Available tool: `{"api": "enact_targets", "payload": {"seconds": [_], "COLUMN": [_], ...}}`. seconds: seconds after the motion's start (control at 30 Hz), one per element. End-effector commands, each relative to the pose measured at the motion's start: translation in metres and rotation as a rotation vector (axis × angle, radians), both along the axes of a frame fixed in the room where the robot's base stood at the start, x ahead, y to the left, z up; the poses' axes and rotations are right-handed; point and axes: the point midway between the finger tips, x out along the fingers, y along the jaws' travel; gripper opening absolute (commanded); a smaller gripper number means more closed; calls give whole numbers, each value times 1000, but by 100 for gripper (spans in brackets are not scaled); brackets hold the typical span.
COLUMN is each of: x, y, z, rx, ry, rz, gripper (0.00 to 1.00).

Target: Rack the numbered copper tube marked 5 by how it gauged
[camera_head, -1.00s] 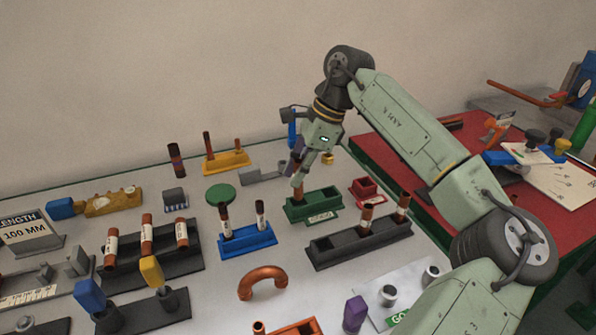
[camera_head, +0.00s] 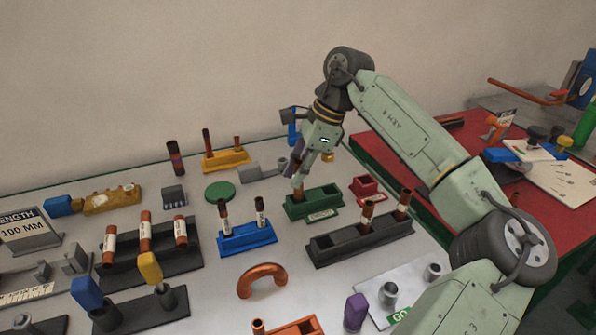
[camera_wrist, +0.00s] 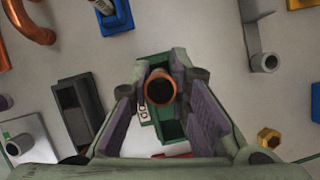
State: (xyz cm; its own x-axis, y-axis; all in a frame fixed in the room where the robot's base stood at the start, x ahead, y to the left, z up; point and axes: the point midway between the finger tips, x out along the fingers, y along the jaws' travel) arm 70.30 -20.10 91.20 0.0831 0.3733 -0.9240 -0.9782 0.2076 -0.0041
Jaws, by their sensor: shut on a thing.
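My gripper (camera_head: 299,180) is over the left part of a green rack (camera_head: 318,203), fingers pointing down. In the wrist view, the fingers close around a copper tube (camera_wrist: 160,87), seen end-on as an open brown ring. The green rack (camera_wrist: 173,130) shows below the tube, with a dark empty compartment and a white label beside it. In the head view the fingers mostly hide the tube, and its number cannot be read. I cannot tell whether its lower end is inside the rack or just above it.
A dark grey rack (camera_head: 322,252) with two standing tubes is close to the right. A blue rack (camera_head: 233,242) with two labelled tubes is to the left. A small red bin (camera_head: 366,187) stands beside the green rack. A black rack (camera_head: 121,278) holds labelled tubes farther left.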

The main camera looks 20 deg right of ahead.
Motion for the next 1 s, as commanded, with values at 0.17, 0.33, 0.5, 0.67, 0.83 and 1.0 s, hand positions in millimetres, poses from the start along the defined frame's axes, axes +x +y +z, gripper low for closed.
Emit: {"api": "enact_targets", "payload": {"seconds": [0.17,0.33,0.5,0.67,0.83,1.0], "x": [0,0,0,0,0,0], "y": [0,0,0,0,0,0], "z": [-7,-12,-17,-22,-27,-32], "rx": [0,0,0,0,0,1], "ry": [0,0,0,0,0,0], "rz": [0,0,0,0,0,0], "gripper": [0,0,0,0,0,0]}}
